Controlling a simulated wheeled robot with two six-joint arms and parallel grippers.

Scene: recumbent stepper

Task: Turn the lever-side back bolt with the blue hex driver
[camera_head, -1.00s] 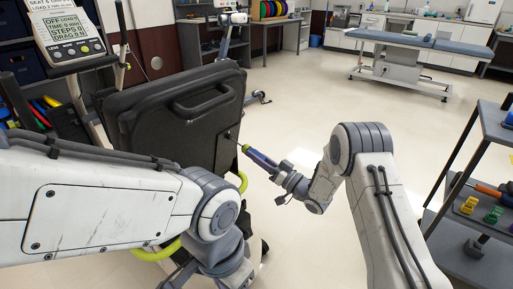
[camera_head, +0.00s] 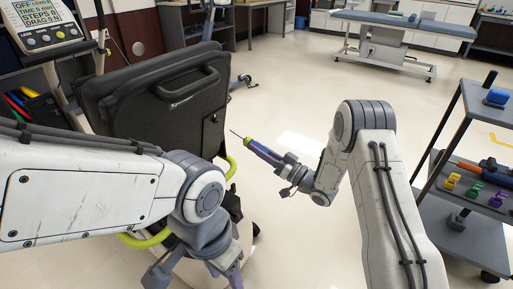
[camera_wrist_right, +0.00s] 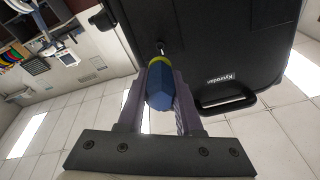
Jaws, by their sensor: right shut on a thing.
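My right gripper (camera_head: 283,167) is shut on the blue hex driver (camera_head: 262,152), which has a yellow-green collar and a thin metal shank. The driver points up and left toward the black seat back (camera_head: 135,118), and a gap shows between its tip and the seat's side edge in the head view. In the right wrist view the driver (camera_wrist_right: 160,92) stands between the fingers, its shank toward the seat back (camera_wrist_right: 205,45). A small round bolt (camera_head: 214,118) shows at the seat back's right edge. My left gripper (camera_head: 232,272) is low, partly cut off; its opening is unclear.
A stepper console (camera_head: 45,22) stands at the upper left. A cart (camera_head: 470,215) with coloured clips and tools stands at the right. A padded treatment table (camera_head: 405,24) is at the back. The floor between seat and cart is clear.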

